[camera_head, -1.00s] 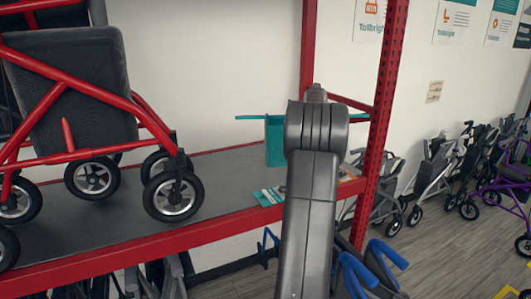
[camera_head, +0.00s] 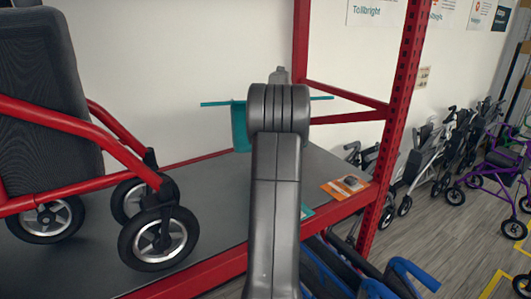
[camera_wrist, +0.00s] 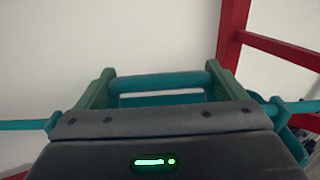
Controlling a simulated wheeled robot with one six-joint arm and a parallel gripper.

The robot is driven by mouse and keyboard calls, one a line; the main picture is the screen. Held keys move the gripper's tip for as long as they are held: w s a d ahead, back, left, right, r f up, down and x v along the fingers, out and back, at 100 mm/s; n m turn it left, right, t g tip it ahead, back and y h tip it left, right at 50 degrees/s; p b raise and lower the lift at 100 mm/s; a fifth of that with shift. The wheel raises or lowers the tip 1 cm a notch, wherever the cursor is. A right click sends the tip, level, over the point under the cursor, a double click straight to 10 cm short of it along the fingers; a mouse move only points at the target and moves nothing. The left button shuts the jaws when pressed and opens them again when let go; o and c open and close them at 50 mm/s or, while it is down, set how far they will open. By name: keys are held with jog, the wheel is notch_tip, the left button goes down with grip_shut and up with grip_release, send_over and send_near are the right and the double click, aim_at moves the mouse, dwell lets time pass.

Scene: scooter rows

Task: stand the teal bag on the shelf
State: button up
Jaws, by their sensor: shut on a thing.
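The teal bag (camera_head: 240,126) hangs above the shelf, mostly hidden behind my arm in the head view. Its thin teal bar (camera_head: 215,104) sticks out on both sides. In the wrist view the teal bar (camera_wrist: 165,82) runs across between the fingers of my gripper (camera_wrist: 155,85), which is shut on it. The grey shelf (camera_head: 225,190) with red edges lies below the bag. I cannot tell whether the bag's bottom touches the shelf.
A red-framed rollator (camera_head: 70,150) with a dark seat stands on the shelf at left. An orange card (camera_head: 345,187) lies near the right front edge. A red post (camera_head: 398,110) rises at right. Walkers (camera_head: 475,165) stand on the floor beyond.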

notch_tip(320, 180, down, 10)
jog(key=b, duration=0.4)
jog(key=shift+r, duration=0.2)
jog(key=shift+s, duration=0.1)
jog(key=shift+f, duration=0.15)
jog(key=o, duration=1.3)
jog(key=s+b, duration=0.2)
jog(key=s, duration=0.2)
jog(key=s+d+b, duration=0.1)
jog(key=s, duration=0.3)
jog(key=s+d+b, duration=0.1)
jog(key=s+b, duration=0.1)
jog(key=s, duration=0.2)
jog(key=shift+d+b, duration=0.25)
jog(key=shift+b, duration=0.1)
jog(key=shift+w, duration=0.1)
